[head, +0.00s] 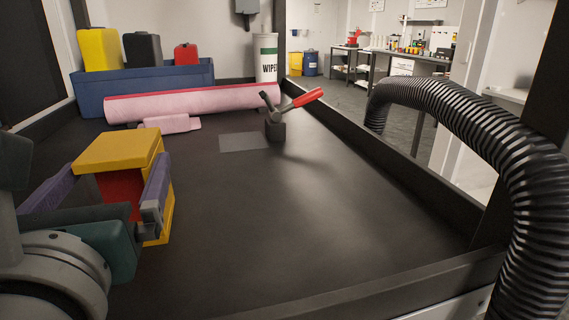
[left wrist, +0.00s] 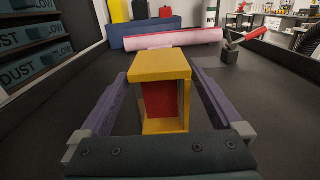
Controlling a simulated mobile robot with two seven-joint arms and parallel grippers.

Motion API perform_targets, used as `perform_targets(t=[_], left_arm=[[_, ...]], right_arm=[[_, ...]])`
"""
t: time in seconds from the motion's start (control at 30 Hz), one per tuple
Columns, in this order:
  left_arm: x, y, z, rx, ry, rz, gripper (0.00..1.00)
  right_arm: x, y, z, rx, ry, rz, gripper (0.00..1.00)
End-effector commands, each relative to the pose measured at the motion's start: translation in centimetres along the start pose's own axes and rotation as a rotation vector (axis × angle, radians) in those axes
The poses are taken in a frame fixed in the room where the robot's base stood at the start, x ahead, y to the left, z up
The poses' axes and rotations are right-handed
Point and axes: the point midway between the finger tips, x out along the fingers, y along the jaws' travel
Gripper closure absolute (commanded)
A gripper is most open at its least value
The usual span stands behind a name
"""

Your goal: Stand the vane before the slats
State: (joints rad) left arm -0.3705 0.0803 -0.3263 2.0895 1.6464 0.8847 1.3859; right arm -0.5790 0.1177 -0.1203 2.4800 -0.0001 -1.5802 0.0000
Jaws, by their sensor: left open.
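A yellow angular piece with a red inner face (head: 118,152) stands on the dark bench at the left in the head view. It is centred in the left wrist view (left wrist: 160,65). I cannot tell for sure whether it is the vane. My left gripper (head: 118,168) is open, with one purple finger on each side of the yellow piece. In the left wrist view, gaps show between it and the fingers (left wrist: 159,78). The gripper partly hides its lower part in the head view. No part is clearly recognisable as slats. My right gripper is not in view.
A blue bin (head: 150,88) holding yellow, black and red containers, a pink roll (head: 195,103) and a wipes tub (head: 266,60) stand at the back. A red-handled clamp (head: 275,128) stands mid-bench. A ribbed hose (head: 470,120) arches at right. The bench's front middle is clear.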

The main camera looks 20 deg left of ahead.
Motion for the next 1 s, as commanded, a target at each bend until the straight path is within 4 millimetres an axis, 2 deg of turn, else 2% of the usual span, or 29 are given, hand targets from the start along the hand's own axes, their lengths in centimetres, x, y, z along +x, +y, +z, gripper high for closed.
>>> perform_targets(t=[0.03, 0.1, 0.27, 0.6, 0.87, 1.0], left_arm=[[0.0, 0.0, -1.1, 0.005, -0.001, -0.001, 0.00], [1.0, 0.0, -0.5, 0.002, -0.005, 0.000, 0.00], [2.1, 0.0, -0.5, 0.001, -0.004, -0.001, 0.00], [7.1, 0.0, -0.4, 0.003, -0.005, 0.000, 0.00], [7.6, 0.0, -0.6, 0.002, -0.003, 0.000, 0.00], [7.5, 0.0, -0.6, 0.002, -0.003, 0.000, 0.12]], right_arm=[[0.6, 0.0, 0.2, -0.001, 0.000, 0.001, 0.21], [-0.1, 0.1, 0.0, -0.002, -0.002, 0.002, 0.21], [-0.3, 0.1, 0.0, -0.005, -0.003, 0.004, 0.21], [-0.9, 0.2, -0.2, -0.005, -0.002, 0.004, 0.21], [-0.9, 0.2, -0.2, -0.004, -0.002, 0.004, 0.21], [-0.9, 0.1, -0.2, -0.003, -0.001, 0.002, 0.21]])
